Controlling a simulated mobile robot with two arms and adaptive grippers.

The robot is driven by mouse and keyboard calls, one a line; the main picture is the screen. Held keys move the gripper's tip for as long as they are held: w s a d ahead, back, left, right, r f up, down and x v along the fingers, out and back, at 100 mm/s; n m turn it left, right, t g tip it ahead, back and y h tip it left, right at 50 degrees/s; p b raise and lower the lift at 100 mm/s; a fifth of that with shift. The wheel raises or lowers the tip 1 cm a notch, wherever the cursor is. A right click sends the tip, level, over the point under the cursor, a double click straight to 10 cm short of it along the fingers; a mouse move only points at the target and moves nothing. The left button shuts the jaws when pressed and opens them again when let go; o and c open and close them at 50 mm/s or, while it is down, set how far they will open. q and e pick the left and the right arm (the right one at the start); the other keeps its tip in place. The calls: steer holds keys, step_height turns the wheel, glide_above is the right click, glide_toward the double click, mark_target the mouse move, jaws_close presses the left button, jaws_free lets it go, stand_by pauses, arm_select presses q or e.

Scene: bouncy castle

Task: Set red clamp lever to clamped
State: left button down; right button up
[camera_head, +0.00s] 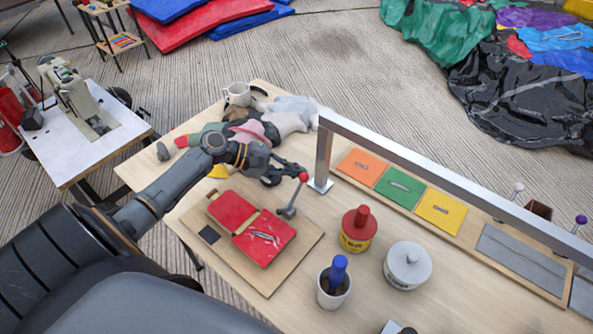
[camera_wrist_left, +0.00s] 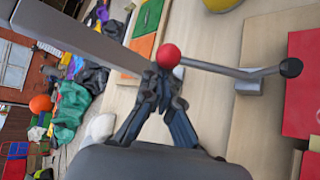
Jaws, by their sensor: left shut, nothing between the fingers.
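The clamp lever is a grey metal arm with a red ball knob (camera_head: 304,176), standing at the right edge of a wooden board (camera_head: 285,270). In the left wrist view the red knob (camera_wrist_left: 168,56) is at the fingertips, and the lever rod (camera_wrist_left: 215,69) runs right to a grey pivot block and a black ball end (camera_wrist_left: 290,67). My left gripper (camera_head: 291,171) is shut and empty, close beside the knob; its fingers (camera_wrist_left: 160,82) overlap the knob's lower edge in that view. I cannot tell whether they touch. My right gripper is not in view.
A red two-part pad (camera_head: 263,238) lies on the board. A yellow tin with red lid (camera_head: 357,230), a white lidded pot (camera_head: 407,266) and a cup with blue-handled tool (camera_head: 334,283) stand to the right. A metal rail (camera_head: 440,183) rises behind; a plush heap (camera_head: 285,118) lies behind my arm.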

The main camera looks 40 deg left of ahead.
arm_select(q)
steer(key=shift+s+r, duration=0.1)
steer(key=shift+s, duration=0.05)
steer(key=s+m+t+b, duration=0.1)
steer(key=b, duration=0.1)
steer(key=s+r+m+t+h+b, duration=0.1)
steer(key=b, duration=0.1)
steer(key=s+m+t+h+b, duration=0.1)
steer(key=b, duration=0.1)
steer(key=shift+s+a+r+t, duration=0.1)
steer(key=shift+s+r+t, duration=0.1)
steer(key=shift+s+t, duration=0.15)
steer(key=shift+s+a+r+m+t+h+b, duration=0.1)
steer(key=shift+s+r+m+t+h+b, duration=0.1)
steer(key=shift+s+r+m+b, duration=0.25)
steer(key=shift+s+r+m+t+h+b, duration=0.1)
steer(key=shift+s+h+b, duration=0.1)
steer(key=shift+s+b, duration=0.3)
steer(key=shift+s, duration=0.15)
